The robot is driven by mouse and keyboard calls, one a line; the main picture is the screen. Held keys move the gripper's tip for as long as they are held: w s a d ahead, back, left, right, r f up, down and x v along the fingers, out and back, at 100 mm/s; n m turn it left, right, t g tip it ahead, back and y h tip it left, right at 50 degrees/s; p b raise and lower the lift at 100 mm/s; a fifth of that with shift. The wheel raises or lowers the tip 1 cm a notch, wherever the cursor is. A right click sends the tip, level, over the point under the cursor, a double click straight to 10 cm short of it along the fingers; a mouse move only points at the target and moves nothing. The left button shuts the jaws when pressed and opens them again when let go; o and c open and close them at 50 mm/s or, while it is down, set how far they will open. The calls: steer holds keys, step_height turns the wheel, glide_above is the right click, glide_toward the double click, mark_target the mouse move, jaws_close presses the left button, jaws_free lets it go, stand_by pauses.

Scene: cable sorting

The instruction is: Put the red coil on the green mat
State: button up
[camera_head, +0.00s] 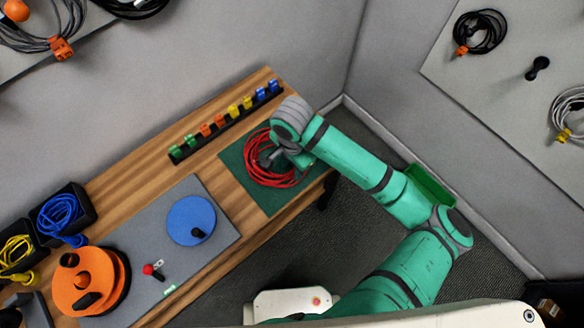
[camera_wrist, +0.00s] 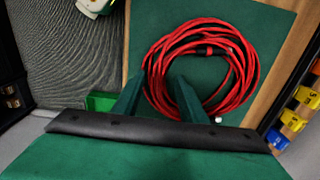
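The red coil (camera_head: 268,181) lies on the green mat (camera_head: 272,205) at the right end of the wooden bench. In the wrist view the coil (camera_wrist: 243,86) rests wholly within the visible part of the mat (camera_wrist: 268,22), with its plug ends near its inside and lower edge. My gripper (camera_head: 268,156) is over the coil in the head view. In the wrist view my gripper (camera_wrist: 158,78) has its two fingers apart, with the left strands of the coil showing between them. I cannot tell whether the fingers touch the strands.
A black rack (camera_head: 222,124) with colored clips runs along the bench behind the mat. A grey mat (camera_head: 222,213) with a blue disc (camera_head: 191,220) lies to the left, near an orange reel (camera_head: 84,282). Bins with a blue cable (camera_head: 60,214) and yellow cable (camera_head: 17,255) stand farther left.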

step_height(320, 180, up, 9)
steer(key=w+a+r+n+t+y, duration=0.1)
steer(key=w+a+r+t+y, duration=0.25)
steer(key=a, duration=0.55)
steer(key=w+a+r+t+y, duration=0.3)
steer(key=a+r+y, duration=0.2)
steer(key=a, duration=0.4)
steer(key=w+a+r+n+t+y, duration=0.1)
steer(key=w+a+r+t+y, duration=0.25)
steer(key=a, duration=0.55)
steer(key=s+d+f+m+t+h, duration=0.2)
steer(key=s+d+f+t+h, duration=0.4)
steer(key=s+d+f+h, duration=0.6)
steer(key=s+d+f+n, duration=0.2)
steer(key=s+d+n, duration=0.3)
steer(key=s, duration=0.5)
steer(key=s+d+f+n, duration=0.2)
steer(key=s+d+n, duration=0.3)
steer(key=s, duration=0.6)
steer(key=shift+s+d+f+n+g, duration=0.15)
steer(key=shift+s+d+n+g, duration=0.2)
steer(key=shift+d, duration=0.75)
